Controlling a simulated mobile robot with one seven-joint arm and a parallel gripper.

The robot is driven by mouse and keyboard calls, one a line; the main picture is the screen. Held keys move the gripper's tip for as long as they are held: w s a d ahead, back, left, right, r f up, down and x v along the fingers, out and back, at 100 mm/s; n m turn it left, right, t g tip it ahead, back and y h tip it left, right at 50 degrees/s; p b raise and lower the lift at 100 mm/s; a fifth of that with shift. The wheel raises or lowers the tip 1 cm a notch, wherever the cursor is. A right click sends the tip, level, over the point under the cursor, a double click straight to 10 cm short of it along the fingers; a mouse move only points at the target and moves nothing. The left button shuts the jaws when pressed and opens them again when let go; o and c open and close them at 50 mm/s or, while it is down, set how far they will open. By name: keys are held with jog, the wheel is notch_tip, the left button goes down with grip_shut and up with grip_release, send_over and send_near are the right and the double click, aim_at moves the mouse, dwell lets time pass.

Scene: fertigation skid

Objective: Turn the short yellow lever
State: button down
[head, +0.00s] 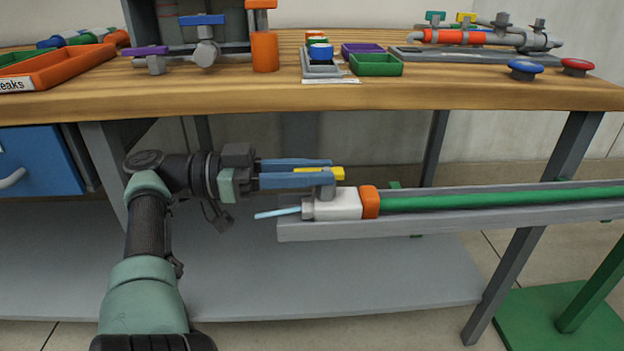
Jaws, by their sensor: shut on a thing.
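The short yellow lever (337,174) sits on top of a white valve body (337,203) at the left end of a green pipe. My gripper (331,171) reaches in from the left, its two blue fingers lying on either side of the lever. It is shut on the lever, and the fingers hide much of it. The lever lies roughly along the line of the pipe. A pale blue jet or rod (277,213) sticks out from the valve's left end; I cannot tell which it is.
The green pipe (480,200) with an orange collar (370,202) lies in a grey channel (440,222) before the wooden bench (230,97). Another yellow handle (466,17) is on the bench's back-right pipework. Blue (525,69) and red (577,66) knobs stand near the bench's right.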

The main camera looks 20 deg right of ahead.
dwell(0.3)
jog(key=c, duration=0.7)
grip_release()
